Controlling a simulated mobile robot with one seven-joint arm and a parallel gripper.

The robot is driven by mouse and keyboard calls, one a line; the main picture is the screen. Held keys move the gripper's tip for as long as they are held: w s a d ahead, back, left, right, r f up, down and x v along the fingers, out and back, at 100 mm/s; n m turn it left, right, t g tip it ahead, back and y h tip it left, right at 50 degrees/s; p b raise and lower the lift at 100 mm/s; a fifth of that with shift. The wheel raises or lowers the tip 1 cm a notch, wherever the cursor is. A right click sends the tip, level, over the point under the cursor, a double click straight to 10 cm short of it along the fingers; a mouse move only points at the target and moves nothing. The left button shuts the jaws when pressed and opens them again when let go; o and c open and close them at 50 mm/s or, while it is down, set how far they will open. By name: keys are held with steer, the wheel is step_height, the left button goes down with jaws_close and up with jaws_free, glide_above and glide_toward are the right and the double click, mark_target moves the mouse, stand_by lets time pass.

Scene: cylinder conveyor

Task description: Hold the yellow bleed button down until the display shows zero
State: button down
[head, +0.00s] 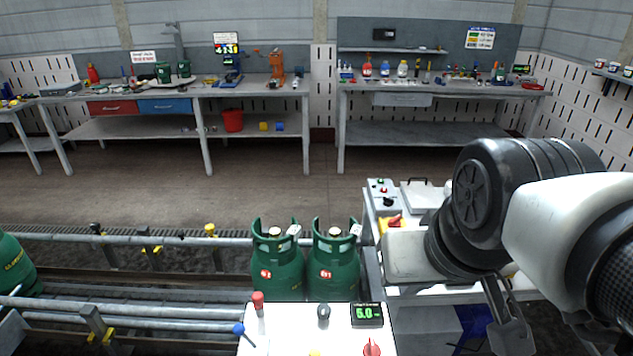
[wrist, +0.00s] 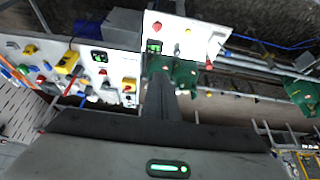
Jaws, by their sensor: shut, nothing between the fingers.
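The white control panel (head: 290,330) is at the bottom centre of the head view. Its display (head: 367,314) shows green digits that look like 6.0 or 5.0. The yellow bleed button (head: 314,353) is cut off by the lower edge; it shows as a small yellow spot on the panel in the wrist view (wrist: 188,31). My gripper (head: 508,333) is shut and empty, to the right of the panel in the head view, apart from the button. In the wrist view its dark fingers (wrist: 162,88) point towards the panel's display side.
The panel also carries a red knob (head: 371,347), a black knob (head: 323,312), a red lever (head: 258,300) and a blue lever (head: 239,330). Two green cylinders (head: 277,262) stand behind it on the conveyor. Another bench with controls (head: 385,195) lies right, partly behind my arm.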

steer(key=shift+f, duration=0.1)
steer(key=m+g+y+b, duration=0.2)
steer(key=m+y+b, duration=0.7)
steer(key=m+b, duration=0.35)
glide_above(320, 354)
step_height(320, 354, down, 32)
steer(key=shift+f+m, duration=0.25)
steer(key=shift+m, duration=0.1)
steer(key=shift+f, duration=0.1)
step_height(320, 354, down, 8)
steer(key=b, duration=0.6)
steer(key=shift+f+b, duration=0.3)
steer(key=shift+b, duration=0.15)
steer(key=shift+f, duration=0.1)
steer(key=shift+f+b, duration=0.35)
steer(key=shift+b, duration=0.25)
